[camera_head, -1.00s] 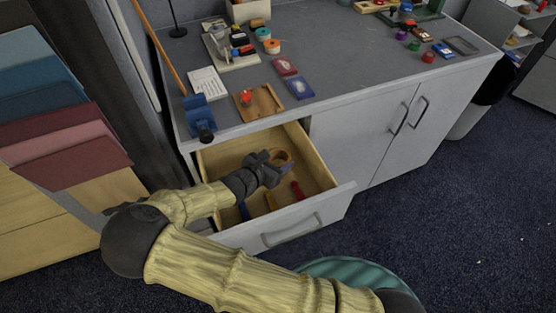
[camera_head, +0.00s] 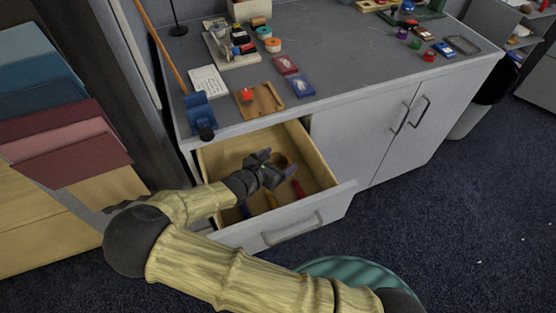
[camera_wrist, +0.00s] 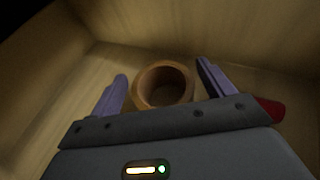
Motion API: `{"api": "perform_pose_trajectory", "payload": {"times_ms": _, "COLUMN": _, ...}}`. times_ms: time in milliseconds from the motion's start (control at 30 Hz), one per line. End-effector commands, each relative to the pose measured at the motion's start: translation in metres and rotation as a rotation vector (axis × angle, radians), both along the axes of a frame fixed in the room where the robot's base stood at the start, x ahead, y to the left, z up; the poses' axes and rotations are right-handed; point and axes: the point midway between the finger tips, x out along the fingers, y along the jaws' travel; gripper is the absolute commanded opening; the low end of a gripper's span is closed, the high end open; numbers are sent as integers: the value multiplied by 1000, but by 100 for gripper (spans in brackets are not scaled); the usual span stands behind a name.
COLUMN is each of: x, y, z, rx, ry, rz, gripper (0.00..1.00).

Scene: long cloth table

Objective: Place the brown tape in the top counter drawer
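The brown tape (camera_wrist: 143,91) is a ring lying on the floor of the open top drawer (camera_head: 231,158). In the wrist view it sits between the spread fingers of my gripper (camera_wrist: 162,85), with a visible space on each side. In the head view the tape (camera_head: 281,160) is partly hidden behind my gripper (camera_head: 271,167), which is inside the drawer. My gripper is open and holds nothing.
The drawer walls stand close around my gripper.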

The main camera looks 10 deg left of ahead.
Motion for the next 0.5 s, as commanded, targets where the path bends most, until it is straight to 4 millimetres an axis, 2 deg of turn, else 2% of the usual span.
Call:
{"api": "perform_pose_trajectory", "payload": {"times_ms": 267, "x": 0, "y": 1, "z": 2, "rx": 0, "ry": 0, "rz": 1, "gripper": 81}}
{"api": "perform_pose_trajectory", "payload": {"times_ms": 400, "x": 0, "y": 1, "z": 13, "rx": 2, "ry": -1, "rz": 0, "gripper": 81}}
{"api": "perform_pose_trajectory", "payload": {"times_ms": 500, "x": -11, "y": 7, "z": 19, "rx": 4, "ry": 1, "rz": 3, "gripper": 81}}
